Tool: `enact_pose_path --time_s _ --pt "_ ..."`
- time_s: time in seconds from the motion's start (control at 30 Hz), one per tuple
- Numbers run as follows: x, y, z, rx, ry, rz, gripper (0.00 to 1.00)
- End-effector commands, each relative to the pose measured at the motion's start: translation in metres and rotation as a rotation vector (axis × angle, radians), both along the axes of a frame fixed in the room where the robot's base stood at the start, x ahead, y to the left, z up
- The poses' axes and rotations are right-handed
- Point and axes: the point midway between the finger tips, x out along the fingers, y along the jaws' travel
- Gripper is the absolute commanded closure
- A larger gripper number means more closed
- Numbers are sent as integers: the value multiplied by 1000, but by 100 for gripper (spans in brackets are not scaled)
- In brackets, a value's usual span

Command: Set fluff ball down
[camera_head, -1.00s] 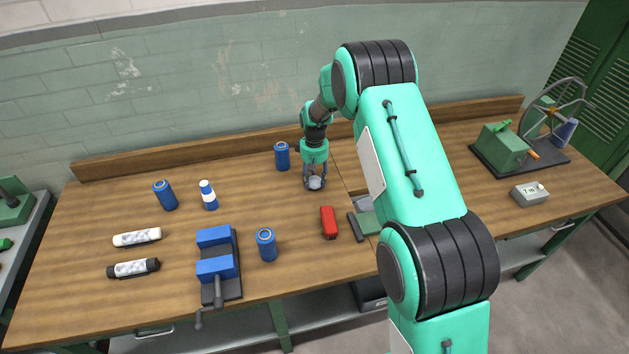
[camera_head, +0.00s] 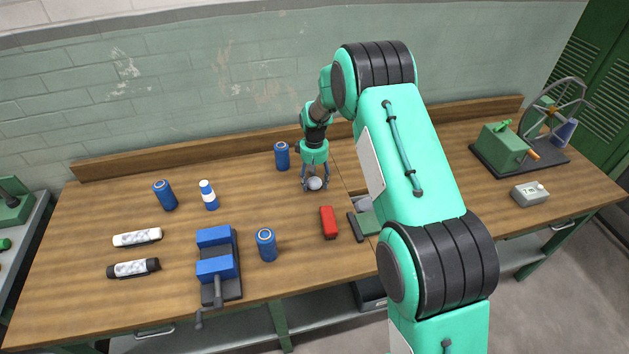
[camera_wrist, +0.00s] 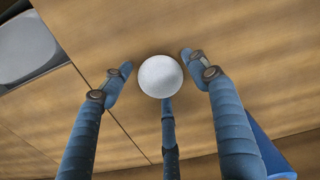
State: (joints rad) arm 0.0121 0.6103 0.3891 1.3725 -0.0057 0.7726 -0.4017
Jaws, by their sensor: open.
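The fluff ball is a small round white-grey ball (camera_head: 315,183) on the wooden bench top, right of the blue can at the back. In the wrist view the ball (camera_wrist: 160,76) lies between my spread fingers, with a visible gap on its left and right sides. My gripper (camera_head: 314,186) is open and points down around the ball, close above the bench. In the wrist view my gripper (camera_wrist: 157,72) has one more finger below the ball, whose tip appears close to it; whether it touches I cannot tell.
A blue can (camera_head: 282,156) stands just left of my gripper. Bare bench (camera_head: 250,195) shows left of the ball.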

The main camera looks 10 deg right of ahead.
Motion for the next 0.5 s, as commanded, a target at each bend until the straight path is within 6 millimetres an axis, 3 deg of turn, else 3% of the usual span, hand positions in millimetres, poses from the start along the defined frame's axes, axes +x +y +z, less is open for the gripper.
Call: enact_pose_path --time_s 0.27,0.5 --pt "1 0 25 -1 -1 0 40" --pt "1 0 63 0 -3 0 40"
